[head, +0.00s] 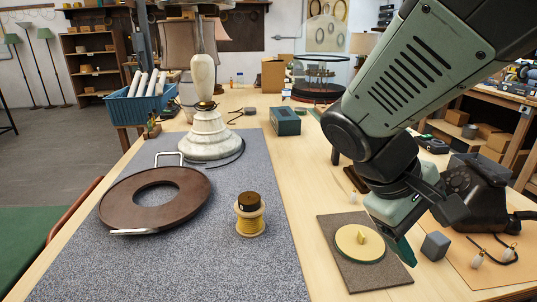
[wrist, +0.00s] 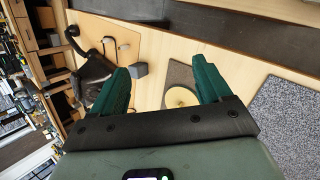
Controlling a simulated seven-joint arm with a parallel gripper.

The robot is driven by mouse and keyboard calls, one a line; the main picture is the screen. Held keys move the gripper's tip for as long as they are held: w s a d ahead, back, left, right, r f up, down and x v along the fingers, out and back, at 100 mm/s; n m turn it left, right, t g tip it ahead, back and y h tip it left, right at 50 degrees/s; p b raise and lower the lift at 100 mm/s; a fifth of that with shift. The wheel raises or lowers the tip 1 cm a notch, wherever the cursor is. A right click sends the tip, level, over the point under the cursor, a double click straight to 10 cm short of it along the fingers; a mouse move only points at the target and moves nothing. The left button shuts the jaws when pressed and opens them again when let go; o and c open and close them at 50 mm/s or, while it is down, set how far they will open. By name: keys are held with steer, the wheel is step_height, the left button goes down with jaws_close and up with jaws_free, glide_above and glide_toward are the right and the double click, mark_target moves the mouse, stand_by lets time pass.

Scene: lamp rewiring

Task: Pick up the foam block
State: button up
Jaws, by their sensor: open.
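The foam block looks to be the small grey cube (head: 435,246) on the wooden table, just right of the brown square mat. It also shows in the wrist view (wrist: 138,71), close to the left finger's tip and beyond it. My gripper (wrist: 160,66) is open, with two teal fingers apart and nothing between them. In the head view my gripper (head: 402,240) hangs above the table near the mat's right edge, just left of the cube. One finger is mostly hidden behind the wrist there.
The brown mat (head: 340,277) bears a round yellow disc (head: 360,243) with a small knob. A black telephone-like object (head: 474,192) and cables lie to the right. A yellow spool (head: 250,215), brown ring (head: 118,205) and lamp base (head: 208,138) stand on the grey mat (head: 215,270).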

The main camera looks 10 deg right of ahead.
mark_target(443, 236)
steer(key=w+d+f+n+g+h, duration=0.1)
steer(key=w+d+f+n+h, duration=0.1)
steer(key=d+n+h, duration=0.3)
steer(key=w+d+f+n+g+h, duration=0.1)
steer(key=w+d+f+h, duration=0.15)
steer(key=d, duration=0.35)
steer(key=w+d+f+n+t+h, duration=0.1)
steer(key=w+f+n+t, duration=0.1)
steer(key=f+n, duration=0.1)
steer(key=w+d+f+n+t+h, duration=0.1)
steer(key=w+d+f+n+t, duration=0.1)
steer(key=f, duration=0.4)
steer(key=w+d+f+n+t+h, duration=0.1)
steer(key=w+d+f+n+t, duration=0.1)
steer(key=w+f+n, duration=0.2)
steer(key=shift+w+f+n+t, duration=0.15)
steer(key=shift+f+n+t, duration=0.25)
steer(key=shift+f+n, duration=0.55)
steer(key=shift+x, duration=3.8)
steer(key=shift+r, duration=0.15)
steer(key=c, duration=1)
